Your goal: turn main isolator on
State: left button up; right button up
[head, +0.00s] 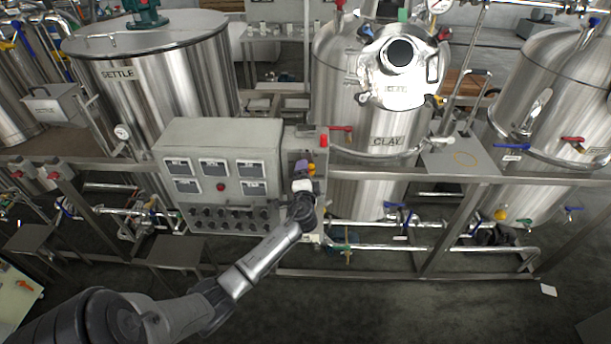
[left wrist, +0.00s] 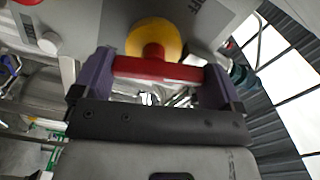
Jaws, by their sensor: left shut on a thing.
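The main isolator shows in the left wrist view as a red bar handle (left wrist: 160,69) on a round yellow base (left wrist: 155,38). Part of its lettering shows on the grey plate beside it. My left gripper (left wrist: 157,75) has its purple fingers at the two ends of the red handle and is shut on it. In the head view my left gripper (head: 304,172) is at the narrow box (head: 305,143) on the right side of the grey control panel, and it hides most of the isolator. My right gripper is in neither view.
The grey control panel (head: 220,150) has several displays and rows of dark knobs. The SETTLE tank (head: 165,85) stands behind left, the CLAY tank (head: 345,100) behind right. A metal rail (head: 440,176) runs along the front.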

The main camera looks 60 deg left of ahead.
pick_arm(q)
jog(key=m, duration=0.3)
jog(key=shift+p, duration=0.35)
dwell(0.4)
jog(key=o, duration=0.6)
jog(key=shift+d, duration=0.1)
jog(key=b+v, duration=0.1)
jog(key=v, duration=1.2)
jog(key=shift+s+d, duration=0.15)
jog(key=shift+d, duration=0.2)
